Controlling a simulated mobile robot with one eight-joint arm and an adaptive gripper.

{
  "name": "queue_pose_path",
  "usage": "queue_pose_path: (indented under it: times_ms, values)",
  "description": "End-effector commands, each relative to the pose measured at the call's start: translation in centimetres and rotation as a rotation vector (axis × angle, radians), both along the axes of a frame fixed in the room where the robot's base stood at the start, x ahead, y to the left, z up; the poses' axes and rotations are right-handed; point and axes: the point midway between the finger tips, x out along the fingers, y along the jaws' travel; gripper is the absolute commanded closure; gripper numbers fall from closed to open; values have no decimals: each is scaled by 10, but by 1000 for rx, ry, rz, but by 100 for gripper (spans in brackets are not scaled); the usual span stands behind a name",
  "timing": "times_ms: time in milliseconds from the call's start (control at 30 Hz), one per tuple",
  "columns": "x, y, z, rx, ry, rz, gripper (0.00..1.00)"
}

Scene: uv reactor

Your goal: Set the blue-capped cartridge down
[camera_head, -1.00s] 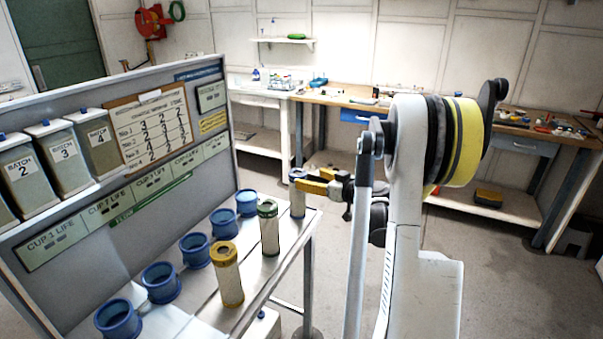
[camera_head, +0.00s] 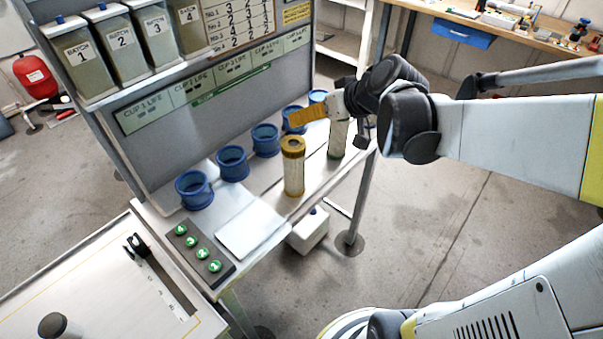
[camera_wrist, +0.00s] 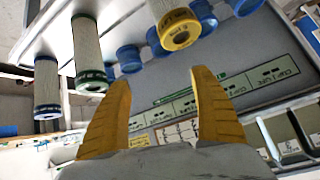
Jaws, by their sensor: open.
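The blue-capped cartridge (camera_wrist: 47,92) shows at the left of the wrist view, which looks upside down. It stands on the bench, clear of my fingers. The green-capped cartridge (camera_wrist: 88,55) and the yellow-capped cartridge (camera_wrist: 178,25) stand in a row with it. My gripper (camera_wrist: 160,95) is open, with nothing between its yellow fingers. In the head view my gripper (camera_head: 307,115) is above the far end of the bench and covers part of the green-capped cartridge (camera_head: 337,140). The yellow-capped cartridge (camera_head: 293,168) stands upright nearby. I cannot make out the blue-capped cartridge in the head view.
Several blue cups (camera_head: 232,163) line the bench (camera_head: 268,200) below the cup-life panel (camera_head: 200,95). A button box (camera_head: 200,252) sits at the bench's near end. Batch bins (camera_head: 85,55) stand on the shelf above. Open floor (camera_head: 455,215) lies to the right.

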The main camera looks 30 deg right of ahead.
Motion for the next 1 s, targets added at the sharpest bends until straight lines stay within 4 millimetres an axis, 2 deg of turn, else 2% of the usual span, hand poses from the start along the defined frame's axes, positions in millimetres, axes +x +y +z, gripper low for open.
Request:
queue_pose_path:
  times_ms: [33,133,200,300,400,567,1000]
  values:
    - [-22,31,0,-16,46,13,26]
    - [-65,69,-3,-55,125,0,26]
    - [-93,86,-6,-87,160,-13,26]
    - [-124,99,-12,-130,187,-35,26]
    - [-144,103,-15,-159,194,-54,26]
    - [-156,104,-18,-177,196,-71,26]
    - [-155,104,-18,-177,196,-73,26]
